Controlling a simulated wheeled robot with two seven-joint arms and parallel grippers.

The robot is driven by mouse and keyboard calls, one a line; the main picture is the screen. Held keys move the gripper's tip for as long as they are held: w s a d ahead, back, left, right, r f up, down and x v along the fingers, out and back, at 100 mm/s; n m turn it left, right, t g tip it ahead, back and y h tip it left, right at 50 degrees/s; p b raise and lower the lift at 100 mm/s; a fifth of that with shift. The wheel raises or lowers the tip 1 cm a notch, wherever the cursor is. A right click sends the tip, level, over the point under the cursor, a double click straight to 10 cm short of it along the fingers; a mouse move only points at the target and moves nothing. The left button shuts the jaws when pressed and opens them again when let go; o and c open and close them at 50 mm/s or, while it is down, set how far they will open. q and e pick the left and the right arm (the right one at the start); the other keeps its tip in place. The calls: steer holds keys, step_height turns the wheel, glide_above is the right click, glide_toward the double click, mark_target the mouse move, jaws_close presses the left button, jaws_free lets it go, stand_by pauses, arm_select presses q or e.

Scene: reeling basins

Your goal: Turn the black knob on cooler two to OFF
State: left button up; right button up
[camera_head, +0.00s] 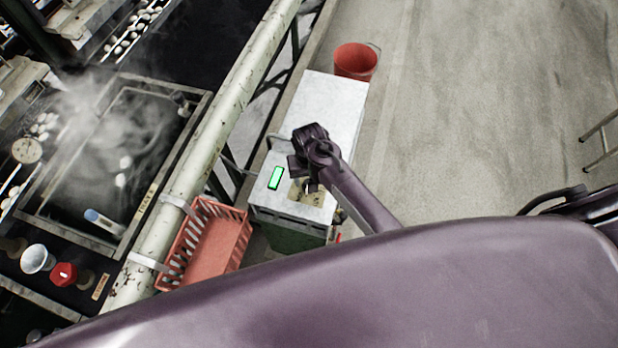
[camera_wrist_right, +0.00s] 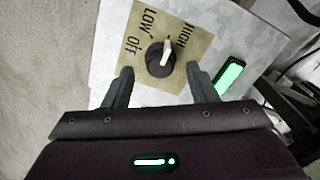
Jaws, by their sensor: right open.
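The cooler (camera_head: 330,103) is a white-topped box beside the long pipe in the head view. Its tan dial plate (camera_wrist_right: 196,62) carries the words LOW, OFF and HIGH. The black knob (camera_wrist_right: 155,66) sits on this plate, with a white pointer aimed up in the wrist view, between LOW and HIGH and away from OFF. My right gripper (camera_wrist_right: 162,85) is open and empty, its fingers either side of and just short of the knob in the picture; I see no contact. In the head view my right wrist hides the knob. My left gripper is not in view.
A green-lit display (camera_wrist_right: 231,76) is beside the dial plate. A red basket (camera_head: 218,245) hangs on the pipe (camera_head: 212,135) left of the cooler. A red bucket (camera_head: 356,62) stands behind it. Steaming basins (camera_head: 115,165) are at left.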

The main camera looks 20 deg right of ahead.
steer(key=shift+f, duration=0.7)
steer(key=shift+w+f, duration=0.15)
steer(key=shift+f, duration=0.45)
steer(key=c, duration=1)
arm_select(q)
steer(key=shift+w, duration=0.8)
arm_select(e)
steer(key=shift+o, duration=0.2)
